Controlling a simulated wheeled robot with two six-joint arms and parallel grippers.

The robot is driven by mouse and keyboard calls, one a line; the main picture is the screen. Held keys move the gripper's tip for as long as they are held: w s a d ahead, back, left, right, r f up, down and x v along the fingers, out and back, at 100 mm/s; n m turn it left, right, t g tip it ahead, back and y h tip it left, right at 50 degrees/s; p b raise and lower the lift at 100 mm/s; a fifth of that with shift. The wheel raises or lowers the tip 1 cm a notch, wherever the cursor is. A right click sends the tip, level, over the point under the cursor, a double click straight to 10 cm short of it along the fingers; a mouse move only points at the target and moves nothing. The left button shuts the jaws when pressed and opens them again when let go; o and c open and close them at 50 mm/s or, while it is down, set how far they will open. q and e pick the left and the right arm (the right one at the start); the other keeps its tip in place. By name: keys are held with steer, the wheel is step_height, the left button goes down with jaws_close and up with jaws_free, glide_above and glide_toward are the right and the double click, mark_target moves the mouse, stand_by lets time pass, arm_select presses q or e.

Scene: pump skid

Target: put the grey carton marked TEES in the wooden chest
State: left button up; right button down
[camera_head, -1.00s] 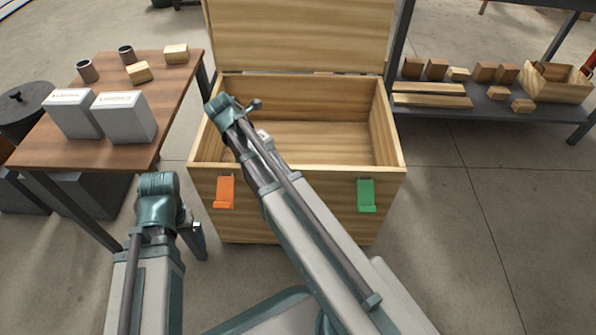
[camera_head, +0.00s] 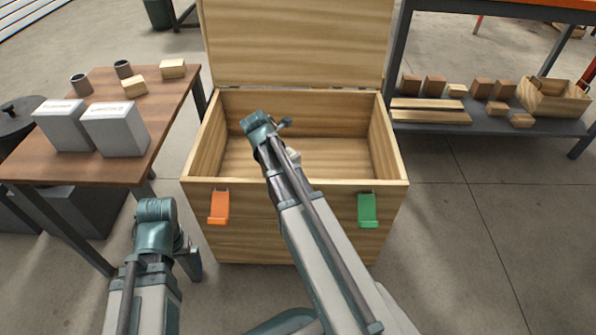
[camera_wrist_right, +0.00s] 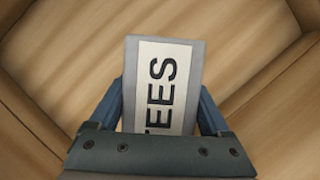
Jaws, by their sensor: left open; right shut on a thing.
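The wooden chest (camera_head: 295,225) stands in the middle of the head view with its lid up. The grey carton marked TEES (camera_wrist_right: 164,50) shows in the right wrist view, between the fingers of my right gripper (camera_wrist_right: 165,105), which is shut on it. The carton is over the chest's interior, with wooden walls and floor around it; its height above the floor is hard to tell. In the head view my right arm hides most of the carton. My left gripper (camera_head: 190,260) is open and empty, left of the chest's front and below the table's edge.
A brown table (camera_head: 60,166) at left holds two grey-white cartons (camera_head: 116,130), two dark cups and two small wooden blocks. An orange latch (camera_head: 219,207) and a green latch (camera_head: 368,210) hang on the chest's front. A low shelf (camera_head: 420,127) with wooden pieces stands at right.

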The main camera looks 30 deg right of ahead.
steer(key=d+f+b, duration=0.2)
steer(key=d, duration=0.1)
steer(key=d+f+b, duration=0.1)
steer(key=f+b, duration=0.1)
steer(key=shift+s+d+f, duration=0.1)
steer(key=shift+s+d, duration=0.2)
steer(key=shift+d, duration=0.05)
stand_by(0.3)
jaws_free()
